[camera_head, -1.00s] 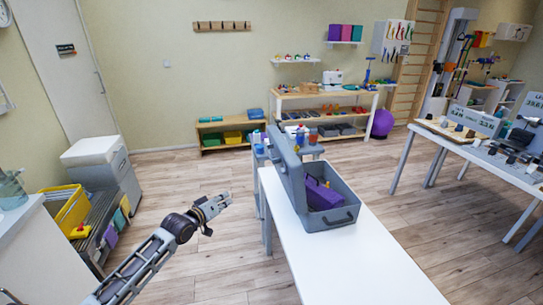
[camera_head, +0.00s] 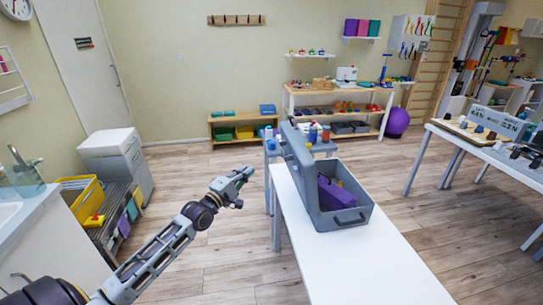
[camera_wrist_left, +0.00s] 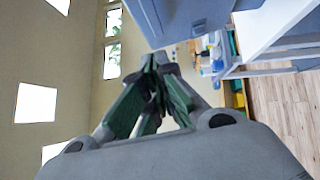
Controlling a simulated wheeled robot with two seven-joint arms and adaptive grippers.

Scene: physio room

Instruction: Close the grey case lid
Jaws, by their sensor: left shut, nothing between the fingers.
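The grey case (camera_head: 348,216) stands on the white table, its lid (camera_head: 300,165) raised upright along the case's left side. Purple items (camera_head: 333,195) lie inside the case. My left gripper (camera_head: 246,174) is shut and empty, in the air to the left of the lid and apart from it. In the left wrist view the closed fingers (camera_wrist_left: 155,75) show in the middle, and a grey-blue panel, likely the case lid (camera_wrist_left: 185,18), fills the top. My right gripper does not show in any view.
The white table (camera_head: 380,270) has a bare front part. Behind the case stands a small grey table (camera_head: 271,150) with bottles. A counter (camera_head: 30,225) and a yellow bin (camera_head: 82,200) are at left. Floor between them is free.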

